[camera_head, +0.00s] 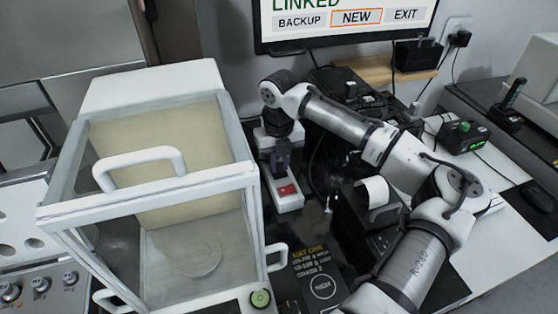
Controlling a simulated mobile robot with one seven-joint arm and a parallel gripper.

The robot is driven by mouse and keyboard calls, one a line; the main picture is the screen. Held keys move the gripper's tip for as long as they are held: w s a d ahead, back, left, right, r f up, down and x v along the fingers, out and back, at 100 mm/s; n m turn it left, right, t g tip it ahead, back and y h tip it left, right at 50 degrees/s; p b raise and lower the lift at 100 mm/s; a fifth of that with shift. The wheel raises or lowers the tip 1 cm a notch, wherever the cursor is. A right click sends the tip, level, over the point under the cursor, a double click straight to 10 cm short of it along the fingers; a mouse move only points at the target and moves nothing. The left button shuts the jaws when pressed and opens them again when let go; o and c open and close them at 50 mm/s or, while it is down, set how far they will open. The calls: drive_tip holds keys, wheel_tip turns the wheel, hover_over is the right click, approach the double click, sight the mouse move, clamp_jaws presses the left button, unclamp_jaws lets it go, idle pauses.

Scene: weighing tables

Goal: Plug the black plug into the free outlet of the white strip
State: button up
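The white strip (288,204) lies on the dark bench just right of the glass-walled balance case. Its red switch (287,190) shows at the near end. My gripper (283,168) points down over the middle of the strip, with its dark fingers close above or against it. My gripper and wrist cover most of the outlets. I cannot make out the black plug apart from the dark fingers, nor whether they are open or shut. A thin black cord (312,165) curves on the bench to the right of the strip.
The balance case (150,195) stands close on the left. A black device with a white paper roll (376,191) is on the right, under my arm. A monitor (345,22) is behind. A dark printed box or card (315,268) lies in front.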

drive_tip(key=o, duration=0.5)
drive_tip(key=shift+o, duration=0.2)
wheel_tip(320, 180, up, 14)
drive_tip(key=b, duration=0.1)
drive_tip(key=shift+f, duration=0.2)
